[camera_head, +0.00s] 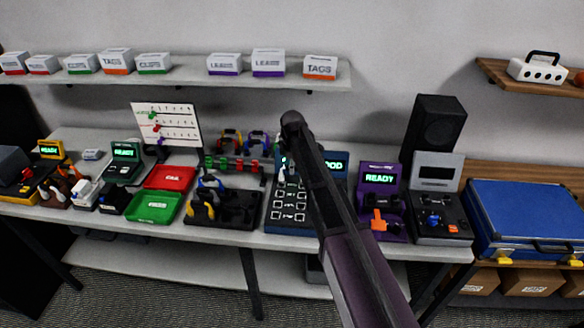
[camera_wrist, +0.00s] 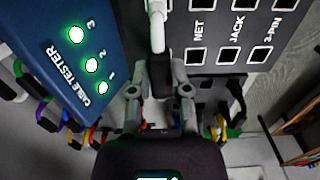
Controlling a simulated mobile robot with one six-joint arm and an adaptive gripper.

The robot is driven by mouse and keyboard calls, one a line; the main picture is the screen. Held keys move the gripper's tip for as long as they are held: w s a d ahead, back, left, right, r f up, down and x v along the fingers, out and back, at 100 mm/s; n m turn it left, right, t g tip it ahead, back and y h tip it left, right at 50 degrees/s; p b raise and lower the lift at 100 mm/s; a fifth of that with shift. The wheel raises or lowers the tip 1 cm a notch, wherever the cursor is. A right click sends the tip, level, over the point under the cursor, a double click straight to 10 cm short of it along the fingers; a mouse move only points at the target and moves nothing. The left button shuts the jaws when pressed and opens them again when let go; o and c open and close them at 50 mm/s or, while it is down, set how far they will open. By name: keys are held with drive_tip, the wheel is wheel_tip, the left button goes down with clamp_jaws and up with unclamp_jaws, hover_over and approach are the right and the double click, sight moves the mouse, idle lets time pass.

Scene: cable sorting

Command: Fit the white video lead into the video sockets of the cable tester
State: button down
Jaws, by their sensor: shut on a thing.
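The cable tester (camera_head: 290,208) is a dark blue box with rows of white-edged sockets on the bench, partly hidden by my arm. In the wrist view its blue panel (camera_wrist: 60,85) shows three lit green lamps, numbered 1 to 3. Its socket face (camera_wrist: 215,70) has columns marked NET, JACK and 2-PIN. My gripper (camera_wrist: 160,98) is over the tester, its fingers closed on a dark plug body. The white lead (camera_wrist: 157,25) runs up from between the fingers, along the socket face. Whether its ends sit in the video sockets is hidden.
A green-lit screen (camera_head: 336,166) at the tester's back is half covered by my arm. A purple READY unit (camera_head: 381,205) stands close on the right, a black tray (camera_head: 226,210) on the left. Red and green trays (camera_head: 152,207) lie further left. A blue case (camera_head: 525,215) is far right.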

drive_tip(key=shift+f+b, duration=0.45)
idle(1.1)
idle(0.4)
drive_tip(key=c, duration=0.5)
unclamp_jaws()
drive_tip(key=o, duration=0.5)
drive_tip(key=shift+r, duration=0.1)
drive_tip(key=shift+r+p, duration=3.95)
drive_tip(key=shift+p, duration=0.1)
